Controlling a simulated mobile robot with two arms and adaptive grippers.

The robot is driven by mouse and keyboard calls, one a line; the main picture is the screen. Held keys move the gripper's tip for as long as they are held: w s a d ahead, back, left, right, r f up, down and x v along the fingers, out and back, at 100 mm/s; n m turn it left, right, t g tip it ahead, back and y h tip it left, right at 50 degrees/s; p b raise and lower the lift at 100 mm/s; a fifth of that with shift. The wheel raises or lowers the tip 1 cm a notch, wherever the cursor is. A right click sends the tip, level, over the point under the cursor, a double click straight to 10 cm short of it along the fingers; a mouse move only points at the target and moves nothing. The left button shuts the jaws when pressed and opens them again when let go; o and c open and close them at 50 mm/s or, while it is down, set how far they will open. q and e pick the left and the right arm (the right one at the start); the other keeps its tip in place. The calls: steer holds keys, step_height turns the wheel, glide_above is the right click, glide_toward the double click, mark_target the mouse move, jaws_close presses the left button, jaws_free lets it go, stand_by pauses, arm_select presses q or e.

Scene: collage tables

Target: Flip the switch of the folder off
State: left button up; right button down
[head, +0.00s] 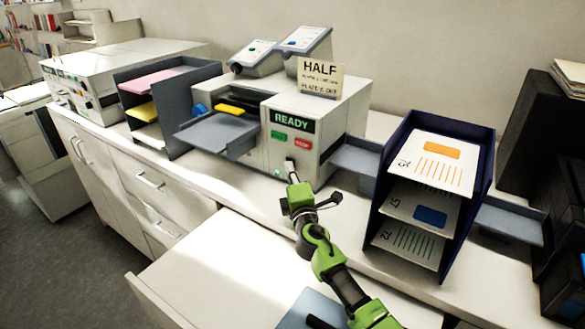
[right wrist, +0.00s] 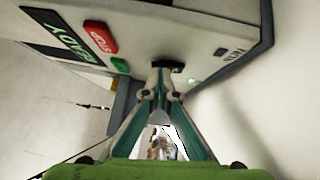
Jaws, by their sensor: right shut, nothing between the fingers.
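The folder (head: 340,110) is a pale grey machine on the counter. Its front has a lit READY display, a green button and a red STOP button. My right gripper (head: 292,172) is shut and empty, with its fingertips at the lower front of the folder. In the right wrist view, the fingertips (right wrist: 162,72) meet at a small dark switch (right wrist: 170,65) on the panel. They look to be touching it or very close. The fingertips cover part of the switch, so its position cannot be told. A small green light (right wrist: 190,80) glows beside it. My left gripper is not in view.
A HALF sign (head: 320,77) stands on the folder. A dark blue paper rack (head: 484,165) stands to the right, close to my right arm. A grey rack (head: 190,90) with coloured paper and another machine (head: 130,62) stand to the left. An open drawer (head: 215,270) lies below.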

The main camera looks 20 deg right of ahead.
steer(key=shift+w+a, duration=0.1)
steer(key=shift+w, duration=0.05)
steer(key=shift+a, duration=0.3)
steer(key=shift+r, duration=0.1)
steer(key=shift+w+d+r, duration=0.15)
steer(key=shift+d+r, duration=0.05)
steer(key=shift+d, duration=0.25)
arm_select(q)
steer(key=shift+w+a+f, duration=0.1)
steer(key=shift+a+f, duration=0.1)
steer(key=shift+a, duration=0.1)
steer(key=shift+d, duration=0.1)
arm_select(e)
steer(key=shift+a, duration=0.1)
